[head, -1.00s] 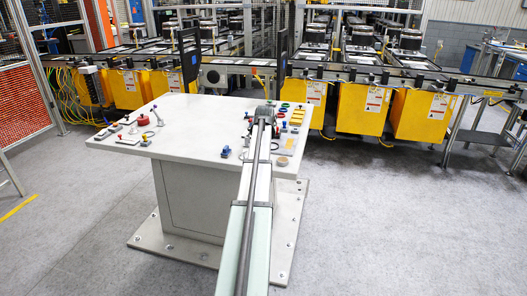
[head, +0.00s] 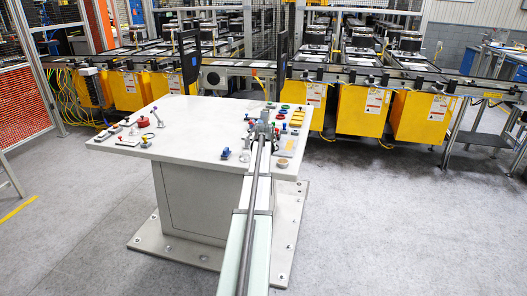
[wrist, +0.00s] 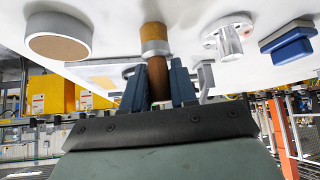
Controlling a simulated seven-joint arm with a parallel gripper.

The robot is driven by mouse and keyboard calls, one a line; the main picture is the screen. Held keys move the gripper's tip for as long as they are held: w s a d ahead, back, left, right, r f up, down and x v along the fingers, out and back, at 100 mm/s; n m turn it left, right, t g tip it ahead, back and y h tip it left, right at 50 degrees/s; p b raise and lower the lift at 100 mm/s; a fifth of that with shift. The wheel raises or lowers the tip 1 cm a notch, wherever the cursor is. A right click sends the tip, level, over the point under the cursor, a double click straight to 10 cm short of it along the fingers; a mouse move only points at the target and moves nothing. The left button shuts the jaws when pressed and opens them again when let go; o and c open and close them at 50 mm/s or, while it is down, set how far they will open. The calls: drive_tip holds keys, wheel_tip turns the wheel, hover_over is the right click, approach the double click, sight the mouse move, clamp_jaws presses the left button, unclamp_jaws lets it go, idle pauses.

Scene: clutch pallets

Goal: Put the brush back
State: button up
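The brush (wrist: 157,75) shows in the wrist view as an upright brown handle with a silver band and a tan end towards the white table top. My gripper (wrist: 160,85) has one dark finger on each side of the handle, and both appear to press on it. Whether the tan end touches the table is hard to tell. In the head view my gripper (head: 262,130) is over the right part of the table (head: 190,120), and the brush cannot be made out there.
A round grey ring with a tan face (wrist: 60,35) stands beside the brush; in the head view it is near the right corner (head: 282,162). A metal knob (wrist: 230,40) and a blue block (wrist: 288,45) stand on the other side. The table's middle is clear.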

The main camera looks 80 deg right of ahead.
drive_tip(key=o, duration=0.4)
drive_tip(key=v, duration=1.2)
drive_tip(key=shift+a, duration=0.1)
